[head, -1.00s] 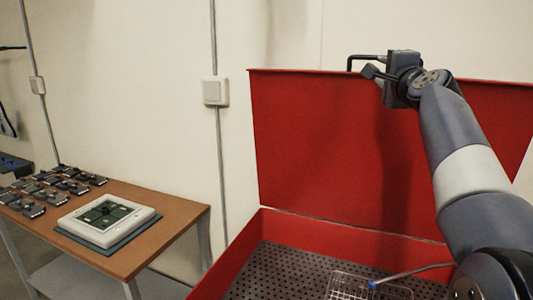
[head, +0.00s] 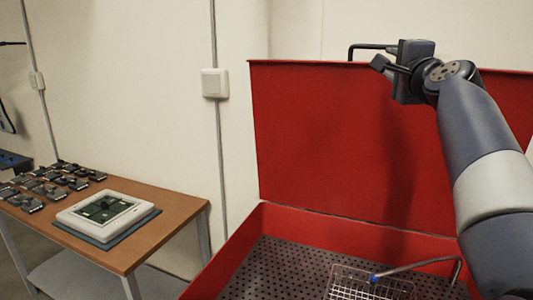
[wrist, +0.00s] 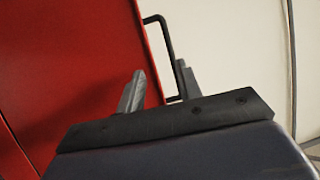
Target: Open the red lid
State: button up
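The red lid (head: 320,140) stands raised, roughly upright, at the back of the red basin, and it fills the left of the wrist view (wrist: 60,60). A black bar handle (head: 370,46) sticks up from its top edge; it also shows in the wrist view (wrist: 162,30). My gripper (head: 379,64) is at the lid's top edge, by the right end of the handle. In the wrist view my gripper's fingers (wrist: 159,82) are spread apart, with the handle's near end between or just behind them. I cannot tell whether they touch it.
The red basin (head: 235,250) has a perforated dark floor (head: 270,265), a wire basket (head: 350,285) and a metal spout with a blue tip (head: 420,265). At the left, a wooden table (head: 185,215) holds a white framed panel (head: 105,215) and several small dark parts (head: 45,185).

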jog(key=s+f+b, duration=0.1)
jog(key=s+b, duration=0.1)
jog(key=s, duration=0.4)
jog(key=w+d+r+p, duration=0.1)
jog(key=w+p, duration=0.6)
jog(key=w+d+r+g+p, duration=0.1)
jog(key=w+d+r+p, duration=0.1)
jog(key=w+p, duration=0.5)
jog(key=w+d+r+m+g+p, duration=0.1)
jog(key=w+r+p, duration=0.1)
jog(key=w+p, duration=0.5)
jog(key=shift+w+d+r, duration=0.15)
jog(key=shift+d, duration=0.25)
jog(key=s+b, duration=0.5)
jog(key=s, duration=0.6)
jog(key=shift+a, duration=0.15)
